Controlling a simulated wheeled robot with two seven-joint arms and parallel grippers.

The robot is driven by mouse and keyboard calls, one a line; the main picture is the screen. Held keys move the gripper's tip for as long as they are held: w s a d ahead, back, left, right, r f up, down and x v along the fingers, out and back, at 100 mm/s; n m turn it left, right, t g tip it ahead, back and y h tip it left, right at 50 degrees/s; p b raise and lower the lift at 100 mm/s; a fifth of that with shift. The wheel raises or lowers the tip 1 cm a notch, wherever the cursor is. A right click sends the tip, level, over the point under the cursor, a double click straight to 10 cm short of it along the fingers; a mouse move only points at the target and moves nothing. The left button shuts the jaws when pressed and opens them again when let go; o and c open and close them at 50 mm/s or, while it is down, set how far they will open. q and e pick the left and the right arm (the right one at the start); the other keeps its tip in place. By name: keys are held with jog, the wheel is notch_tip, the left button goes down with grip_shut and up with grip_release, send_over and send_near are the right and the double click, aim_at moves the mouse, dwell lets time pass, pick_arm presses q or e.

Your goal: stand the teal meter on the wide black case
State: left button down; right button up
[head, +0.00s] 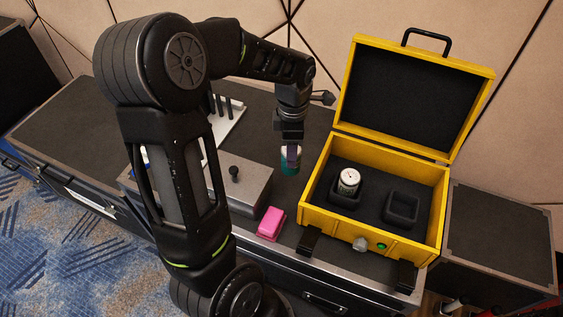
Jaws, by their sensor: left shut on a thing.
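The teal meter (290,168) is a small upright piece with a dark teal lower part. My left gripper (291,152) is shut on it, and the fingers cover much of it. The meter is left of the open yellow case and behind the pink block. I cannot tell whether its bottom touches the black surface. The wide black case (82,122) is the long dark case with metal edges that carries the other things. My right gripper is out of view.
The yellow case (317,200) stands open, with a white-topped gauge (349,181) in one black holder and an empty holder (402,207) beside it. A pink block (271,223), a grey box (244,190) and a white rack (226,122) stand nearby. Another dark case (500,240) is at right.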

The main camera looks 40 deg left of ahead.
pick_arm(q)
notch_tip(320, 180, down, 4)
jog(key=shift+f, duration=0.1)
jog(key=shift+f+p, duration=0.3)
jog(key=shift+f, duration=1.5)
jog(key=shift+f, duration=0.25)
jog(key=c, duration=0.7)
grip_release()
jog(key=shift+r, duration=0.1)
jog(key=shift+o, duration=0.2)
jog(key=shift+r, duration=0.1)
notch_tip(320, 180, up, 12)
jog(key=shift+r, duration=0.1)
